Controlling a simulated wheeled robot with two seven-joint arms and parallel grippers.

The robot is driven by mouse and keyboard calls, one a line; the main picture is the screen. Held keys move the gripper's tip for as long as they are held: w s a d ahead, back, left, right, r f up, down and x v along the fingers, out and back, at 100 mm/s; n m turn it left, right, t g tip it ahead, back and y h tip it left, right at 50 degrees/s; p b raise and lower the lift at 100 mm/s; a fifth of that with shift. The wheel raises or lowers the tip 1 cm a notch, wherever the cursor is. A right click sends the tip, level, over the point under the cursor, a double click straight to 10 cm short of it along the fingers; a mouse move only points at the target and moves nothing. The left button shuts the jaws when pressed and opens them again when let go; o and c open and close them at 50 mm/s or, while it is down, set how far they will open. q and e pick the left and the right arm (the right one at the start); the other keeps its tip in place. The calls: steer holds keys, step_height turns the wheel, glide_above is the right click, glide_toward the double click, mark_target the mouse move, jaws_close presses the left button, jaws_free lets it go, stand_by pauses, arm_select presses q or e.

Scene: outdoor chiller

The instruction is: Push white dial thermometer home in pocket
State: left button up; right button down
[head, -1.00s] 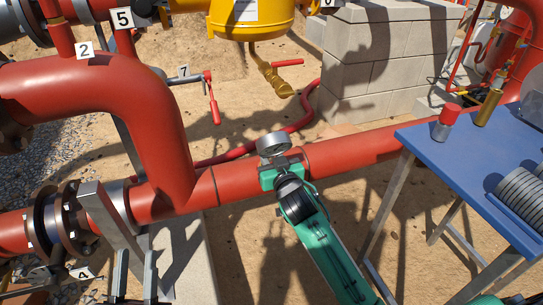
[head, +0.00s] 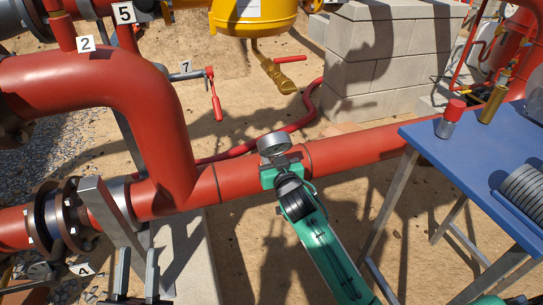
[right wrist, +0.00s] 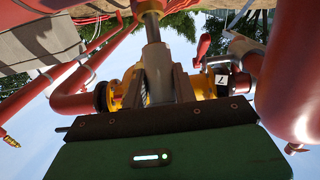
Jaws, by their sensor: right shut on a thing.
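The white dial thermometer (head: 272,145) stands above the red pipe, its round dial facing up in the head view. My right gripper (head: 281,167) is shut on it just below the dial. In the right wrist view, which is upside down, the right gripper's fingers (right wrist: 157,75) are closed around it. The pocket is hidden behind my gripper in the head view; how deep the stem sits I cannot tell. My left gripper (head: 137,272) is low at the left, fingers apart and empty.
The red pipe (head: 350,149) runs across the middle, with a flange (head: 63,219) at left. A blue table (head: 440,150) stands at right with a red-capped cylinder (head: 451,119) and a brass piece (head: 493,104). Concrete blocks (head: 372,60) stand behind. Sandy ground is open in front.

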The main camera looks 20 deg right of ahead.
steer(key=shift+f, duration=0.15)
steer(key=shift+w+f, duration=0.35)
steer(key=shift+f, duration=0.1)
steer(key=shift+w+f+b, duration=0.1)
steer(key=shift+f+b, duration=0.1)
steer(key=shift+b, duration=0.15)
steer(key=shift+w+f, duration=0.25)
steer(key=shift+f, duration=0.2)
steer(key=shift+w+f, duration=0.1)
steer(key=c, duration=0.6)
jaws_free()
steer(key=shift+o, duration=0.2)
